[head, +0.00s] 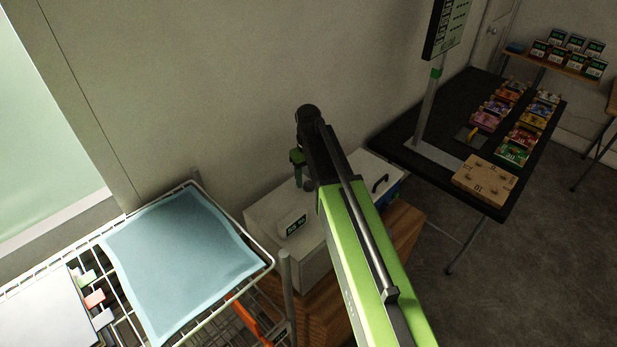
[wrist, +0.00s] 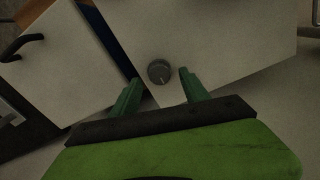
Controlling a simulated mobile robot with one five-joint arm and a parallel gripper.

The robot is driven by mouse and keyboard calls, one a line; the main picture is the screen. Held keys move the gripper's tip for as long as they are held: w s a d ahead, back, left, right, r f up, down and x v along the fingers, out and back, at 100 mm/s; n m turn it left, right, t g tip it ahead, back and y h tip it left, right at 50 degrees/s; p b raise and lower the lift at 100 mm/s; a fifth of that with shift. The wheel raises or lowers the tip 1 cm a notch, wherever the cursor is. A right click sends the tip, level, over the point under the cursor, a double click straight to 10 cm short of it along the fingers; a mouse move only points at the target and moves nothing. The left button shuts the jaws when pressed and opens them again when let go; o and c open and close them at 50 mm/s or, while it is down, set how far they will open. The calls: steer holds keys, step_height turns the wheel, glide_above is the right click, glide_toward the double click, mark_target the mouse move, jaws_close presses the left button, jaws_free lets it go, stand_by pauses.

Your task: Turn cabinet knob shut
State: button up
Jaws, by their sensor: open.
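The white cabinet (head: 285,222) stands low against the wall in the head view, with a small dark display label on its front. In the wrist view its pale panel (wrist: 225,40) carries a round grey knob (wrist: 159,71) with a light pointer mark. My gripper (wrist: 160,76) is open, its two green fingers spread, with the knob between or just beyond the fingertips. I cannot tell whether the fingers touch it. In the head view my gripper (head: 299,160) is partly hidden by my arm, above the cabinet.
A white panel with a black handle (head: 380,184) is right of the cabinet; its handle also shows in the wrist view (wrist: 22,46). A wire rack (head: 275,262) holding a blue cloth (head: 180,255) stands left. A black table (head: 400,145) with several small boxes stands right. Floor beyond is clear.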

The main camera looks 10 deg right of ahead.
mark_target(308, 182)
step_height(308, 182, up, 16)
steer(key=p, duration=1.5)
